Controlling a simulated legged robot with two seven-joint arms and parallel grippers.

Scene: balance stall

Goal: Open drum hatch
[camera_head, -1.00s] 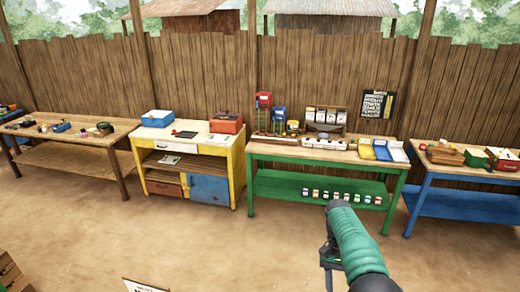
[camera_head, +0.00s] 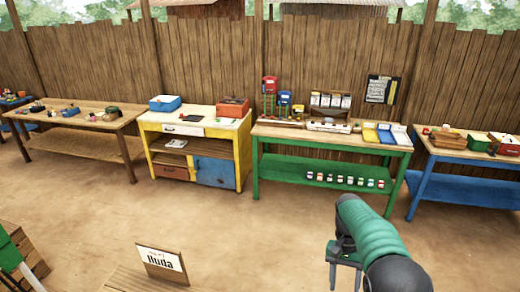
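No drum or drum hatch can be made out in the head view. My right arm comes in from the lower right with a green sleeve. Its gripper (camera_head: 346,272) hangs low over the dirt floor, in front of the green table. Its two fingers look spread apart, with nothing seen between them. The fingertips are close to the bottom edge. My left gripper is not in view.
Along the fence stand a brown table (camera_head: 75,148), a yellow-and-white cabinet (camera_head: 242,150), a green table (camera_head: 285,173) and a blue table (camera_head: 455,188). A name sign (camera_head: 163,262) and a crate (camera_head: 33,262) are near. Bare floor lies between.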

